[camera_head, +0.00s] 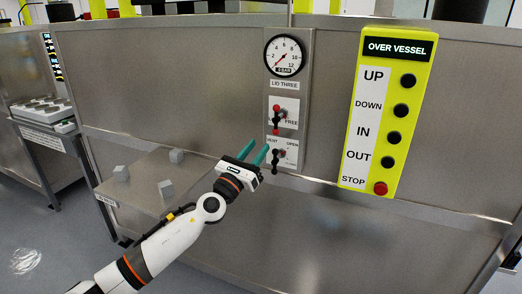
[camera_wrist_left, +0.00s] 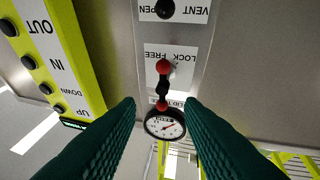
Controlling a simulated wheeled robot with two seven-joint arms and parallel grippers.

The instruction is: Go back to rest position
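My left gripper (camera_head: 257,153) is raised in front of the steel vessel wall in the head view, its green fingers apart and empty. It is just left of the lid-three panel (camera_head: 303,90). That panel carries a pressure gauge (camera_head: 284,55), a lock/free lever (camera_head: 277,118) with red ends, and a vent/open lever (camera_head: 276,157). In the left wrist view, upside down, the gauge (camera_wrist_left: 165,124) and the lock/free lever (camera_wrist_left: 163,84) show between and beyond the open fingers (camera_wrist_left: 161,110). I see no contact with either lever. My right gripper is in neither view.
A yellow control box (camera_head: 384,110) with several black buttons and a red stop button (camera_head: 380,188) hangs to the right. A steel shelf (camera_head: 140,205) with grey cubes (camera_head: 166,189) juts out at left. A bench (camera_head: 45,112) stands farther left.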

